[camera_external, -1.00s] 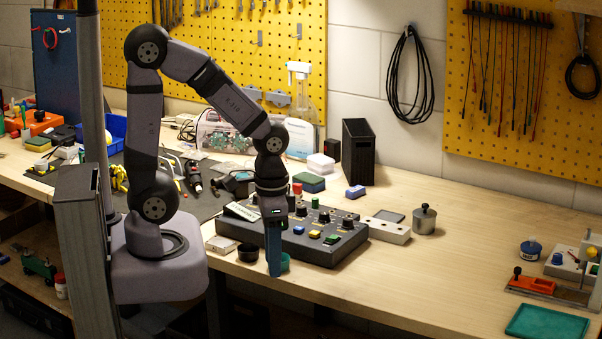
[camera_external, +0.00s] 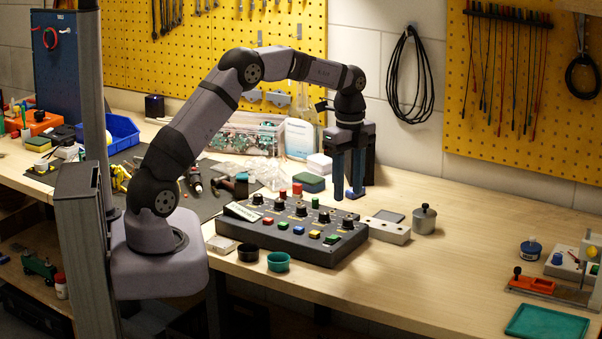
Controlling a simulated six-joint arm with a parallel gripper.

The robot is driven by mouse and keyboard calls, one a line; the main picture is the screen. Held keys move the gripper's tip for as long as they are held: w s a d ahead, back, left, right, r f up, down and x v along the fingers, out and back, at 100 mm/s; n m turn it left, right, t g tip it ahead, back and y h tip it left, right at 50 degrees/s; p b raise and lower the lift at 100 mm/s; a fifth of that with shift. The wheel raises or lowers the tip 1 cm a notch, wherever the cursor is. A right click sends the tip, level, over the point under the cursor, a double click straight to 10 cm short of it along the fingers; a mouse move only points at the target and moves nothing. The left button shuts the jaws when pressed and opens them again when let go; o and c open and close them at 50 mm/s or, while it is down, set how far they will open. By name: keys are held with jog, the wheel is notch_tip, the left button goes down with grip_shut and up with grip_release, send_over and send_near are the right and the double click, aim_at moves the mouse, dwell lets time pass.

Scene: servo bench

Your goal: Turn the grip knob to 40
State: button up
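The dark control box (camera_external: 290,243) sits on the bench with a row of black knobs along its back and coloured buttons along its front. The labels are too small to read, so I cannot tell which knob is the grip knob or where any pointer stands. The right-hand knob (camera_external: 348,222) and the one left of it (camera_external: 324,216) are both in plain view. My gripper (camera_external: 348,193) points down above the right back part of the box, apart from the knobs.
A black bin stands behind my gripper. A white block (camera_external: 388,230) and a metal pot (camera_external: 424,219) stand right of the box. A black cup (camera_external: 248,253) and a green cup (camera_external: 278,262) stand at its front left. The bench front right of the box is clear.

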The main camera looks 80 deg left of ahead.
aim_at(347, 218)
jog(key=shift+w+a, duration=0.1)
jog(key=shift+a, duration=0.35)
jog(key=shift+f+p, duration=1.3)
jog(key=shift+f, duration=2.35)
jog(key=shift+c, duration=0.5)
grip_shut()
